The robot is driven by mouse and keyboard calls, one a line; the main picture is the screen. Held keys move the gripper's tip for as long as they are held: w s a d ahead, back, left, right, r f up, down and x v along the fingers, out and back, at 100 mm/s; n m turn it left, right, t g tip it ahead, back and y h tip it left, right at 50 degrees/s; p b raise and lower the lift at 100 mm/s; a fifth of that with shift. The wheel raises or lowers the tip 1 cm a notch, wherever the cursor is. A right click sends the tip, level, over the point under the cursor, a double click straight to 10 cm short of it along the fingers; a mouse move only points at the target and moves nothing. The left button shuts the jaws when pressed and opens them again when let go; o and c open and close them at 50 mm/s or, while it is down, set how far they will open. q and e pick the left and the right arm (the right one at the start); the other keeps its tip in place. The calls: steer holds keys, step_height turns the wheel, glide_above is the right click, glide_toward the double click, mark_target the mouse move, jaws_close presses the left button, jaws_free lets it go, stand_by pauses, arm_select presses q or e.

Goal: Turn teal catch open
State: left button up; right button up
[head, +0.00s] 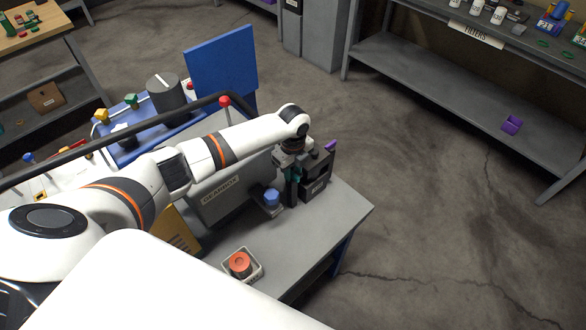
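My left arm reaches across from the left, and its gripper (291,178) points down at a small dark box (317,188) on the right part of the grey bench (335,218). A narrow dark teal piece (294,196) shows at the box's left side, right below the gripper; it may be the teal catch. The gripper covers part of it, so I cannot tell its angle or whether the fingers touch it. The finger gap is too small and dark to read. My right gripper is not in view.
A grey box marked GEARBOX (222,196) stands left of the gripper. A blue knob (271,197) is close beside the gripper. An orange cylinder sits in a white tray (256,272) at the front. A red-knobbed lever (225,102) stands behind the arm. Bench space is clear at front right.

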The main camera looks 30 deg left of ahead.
mark_target(293, 172)
arm_select(q)
step_height(293, 172, up, 12)
steer(key=b, duration=0.3)
stand_by(0.7)
